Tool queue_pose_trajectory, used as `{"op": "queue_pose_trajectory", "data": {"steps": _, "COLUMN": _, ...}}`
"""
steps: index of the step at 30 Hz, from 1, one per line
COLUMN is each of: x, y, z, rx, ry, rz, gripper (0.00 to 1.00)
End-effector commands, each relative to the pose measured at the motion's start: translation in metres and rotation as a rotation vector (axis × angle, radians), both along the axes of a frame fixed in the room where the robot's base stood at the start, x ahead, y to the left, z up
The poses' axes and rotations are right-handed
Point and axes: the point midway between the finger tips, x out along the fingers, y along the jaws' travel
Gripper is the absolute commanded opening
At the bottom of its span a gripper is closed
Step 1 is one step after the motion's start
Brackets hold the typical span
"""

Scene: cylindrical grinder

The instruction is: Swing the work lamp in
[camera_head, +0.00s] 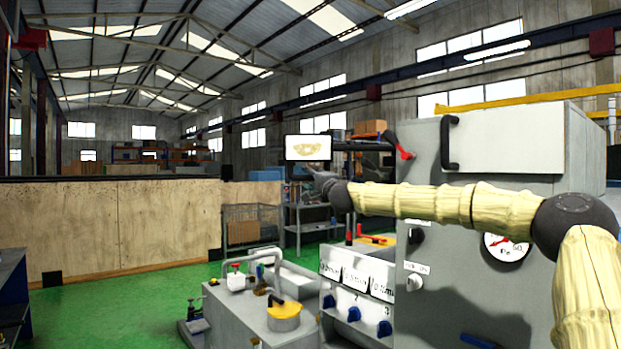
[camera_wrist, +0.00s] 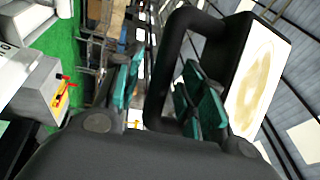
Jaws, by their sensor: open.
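The work lamp (camera_head: 308,147) is a dark box with a bright face bearing a yellowish round pattern. In the head view it is just above and slightly left of the end of my arm. In the wrist view the lamp (camera_wrist: 258,80) fills the upper right, and its black loop handle (camera_wrist: 163,70) reaches down between my fingers. My gripper (camera_wrist: 162,90) is open, with teal pads on either side of the handle bar; I see a gap on both sides. In the head view my gripper (camera_head: 322,180) is small and dark, its fingers hard to make out.
The grey grinder cabinet (camera_head: 470,140) with a black handle and gauge (camera_head: 507,247) stands close behind my arm. A panel with blue knobs (camera_head: 354,313) and a yellow-topped pot (camera_head: 285,312) sit below. Green floor (camera_head: 130,290) is open at left.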

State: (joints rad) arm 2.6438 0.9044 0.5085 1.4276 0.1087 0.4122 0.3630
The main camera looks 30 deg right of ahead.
Motion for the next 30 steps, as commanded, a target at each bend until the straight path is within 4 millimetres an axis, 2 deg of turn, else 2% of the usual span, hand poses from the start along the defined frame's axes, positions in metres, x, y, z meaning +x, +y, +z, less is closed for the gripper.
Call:
{"op": "queue_pose_trajectory", "data": {"steps": 6, "x": 0.0113, "y": -0.0015, "z": 0.0026, "rx": -0.001, "ry": 0.000, "rz": 0.001, "gripper": 0.41}}
{"op": "queue_pose_trajectory", "data": {"steps": 17, "x": 0.0135, "y": -0.0023, "z": 0.0026, "rx": 0.000, "ry": 0.000, "rz": 0.000, "gripper": 0.41}}
{"op": "queue_pose_trajectory", "data": {"steps": 24, "x": 0.0134, "y": -0.0023, "z": 0.0024, "rx": 0.000, "ry": 0.000, "rz": 0.000, "gripper": 0.00}}
{"op": "queue_pose_trajectory", "data": {"steps": 30, "x": 0.0135, "y": -0.0021, "z": 0.0019, "rx": 0.000, "ry": 0.000, "rz": 0.000, "gripper": 0.00}}
